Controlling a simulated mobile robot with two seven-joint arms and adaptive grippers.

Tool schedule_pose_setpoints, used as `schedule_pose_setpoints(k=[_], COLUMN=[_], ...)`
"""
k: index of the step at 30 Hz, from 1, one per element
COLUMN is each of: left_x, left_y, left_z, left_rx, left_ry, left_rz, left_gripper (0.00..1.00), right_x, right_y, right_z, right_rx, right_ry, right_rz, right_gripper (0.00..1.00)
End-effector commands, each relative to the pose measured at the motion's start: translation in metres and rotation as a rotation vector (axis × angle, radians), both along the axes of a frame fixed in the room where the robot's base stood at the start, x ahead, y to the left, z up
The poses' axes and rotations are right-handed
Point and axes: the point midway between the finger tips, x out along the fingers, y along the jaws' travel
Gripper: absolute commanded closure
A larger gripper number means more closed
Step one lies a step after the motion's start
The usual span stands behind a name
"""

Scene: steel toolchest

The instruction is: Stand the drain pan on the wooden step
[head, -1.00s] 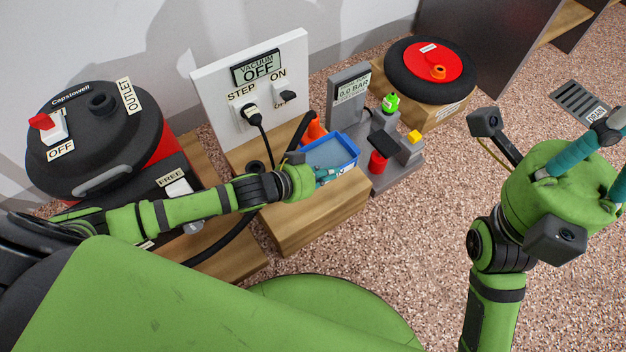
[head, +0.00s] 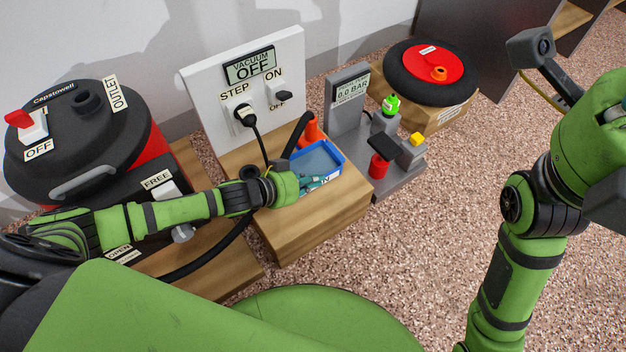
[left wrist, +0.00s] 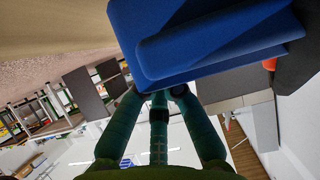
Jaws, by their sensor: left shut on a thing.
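The blue drain pan (head: 337,153) is over the top of the wooden step (head: 318,225), towards its back right part. It looks nearly level; I cannot tell whether its underside touches the wood. My left gripper (head: 313,184) is shut on the near side of the pan. In the left wrist view the blue pan (left wrist: 215,40) fills the upper middle, and the teal fingers of the left gripper (left wrist: 158,97) meet its edge. My right gripper (head: 612,92) is cut off by the right edge of the head view, and its fingertips are hidden.
An orange part with a black hose (head: 310,132) stands close behind the pan. A white switch panel (head: 205,90) rises behind the step. A grey gauge stand (head: 405,170) is close on the right. A black-and-red vacuum (head: 140,145) stands left. Floor in front right is clear.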

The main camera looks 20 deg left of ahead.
Motion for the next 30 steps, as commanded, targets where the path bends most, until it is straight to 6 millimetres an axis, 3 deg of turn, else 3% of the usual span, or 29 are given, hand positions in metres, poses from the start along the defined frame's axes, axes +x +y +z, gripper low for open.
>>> schedule_pose_setpoints(k=[4,6,7,19,30], left_x=[0.001,0.0,0.0,-0.001,-0.05], left_y=[-0.001,0.0,0.0,0.001,0.038], left_z=[-0.002,-0.003,-0.003,0.002,0.037], left_rx=[-0.001,0.001,0.001,0.0,0.002], left_ry=[-0.003,0.001,0.001,0.0,0.006], left_rz=[0.0,0.0,0.0,0.0,0.001], left_gripper=[1.0,0.73,0.69,0.69,0.69], right_x=[0.0,0.0,0.0,-0.001,0.015], right_y=[0.0,0.0,0.0,0.0,-0.003], right_z=[0.0,0.0,0.0,0.003,-0.015], right_rx=[-0.001,0.0,0.0,0.0,0.003], right_ry=[-0.001,-0.002,-0.002,-0.004,0.133], right_rz=[0.0,0.0,0.0,0.0,0.006], right_gripper=[1.0,1.0,1.0,1.0,1.0])
